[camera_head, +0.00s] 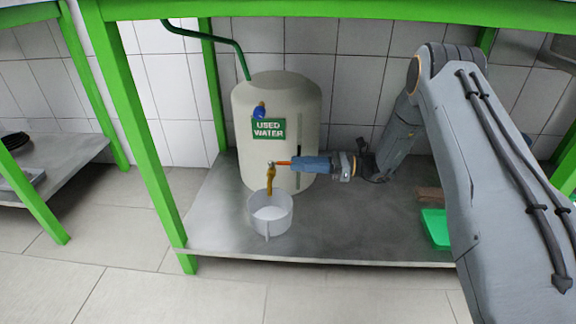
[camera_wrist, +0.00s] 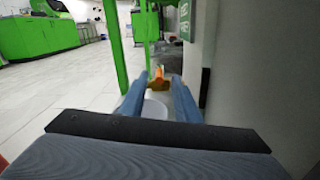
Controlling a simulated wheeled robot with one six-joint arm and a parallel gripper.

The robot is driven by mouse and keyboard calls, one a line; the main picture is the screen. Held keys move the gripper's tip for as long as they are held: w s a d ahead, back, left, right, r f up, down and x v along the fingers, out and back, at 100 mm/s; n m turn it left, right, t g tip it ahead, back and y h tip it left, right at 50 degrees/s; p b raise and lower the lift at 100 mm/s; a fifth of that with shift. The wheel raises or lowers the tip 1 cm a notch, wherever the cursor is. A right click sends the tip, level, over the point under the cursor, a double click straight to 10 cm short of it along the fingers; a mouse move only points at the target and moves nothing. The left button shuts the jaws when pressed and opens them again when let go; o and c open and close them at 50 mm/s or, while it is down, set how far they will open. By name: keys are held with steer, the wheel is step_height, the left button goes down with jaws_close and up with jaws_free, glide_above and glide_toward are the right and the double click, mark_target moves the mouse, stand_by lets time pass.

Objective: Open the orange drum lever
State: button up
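The cream drum (camera_head: 290,100) stands on the metal shelf with a green "USED WATER" label (camera_head: 268,129). Its orange lever (camera_head: 282,163) sticks out to the right from the top of a yellowish tap (camera_head: 271,178). My gripper (camera_head: 296,165) reaches in from the right, in front of the drum, with its blue fingers pointing left at the lever. In the wrist view, the two fingers (camera_wrist: 158,82) are spread apart, and the orange lever (camera_wrist: 158,74) shows between their tips. I cannot tell whether either finger touches it.
A pale round container (camera_head: 270,222) stands below the tap. A blue fitting (camera_head: 259,110) sits higher on the drum. A green bench leg (camera_head: 145,130) is at left; a green tray (camera_head: 435,228) lies at right. The metal shelf (camera_head: 340,240) is clear in between.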

mark_target(286, 163)
steer(key=shift+a+b, duration=0.65)
steer(key=shift+a, duration=1.75)
jaws_close()
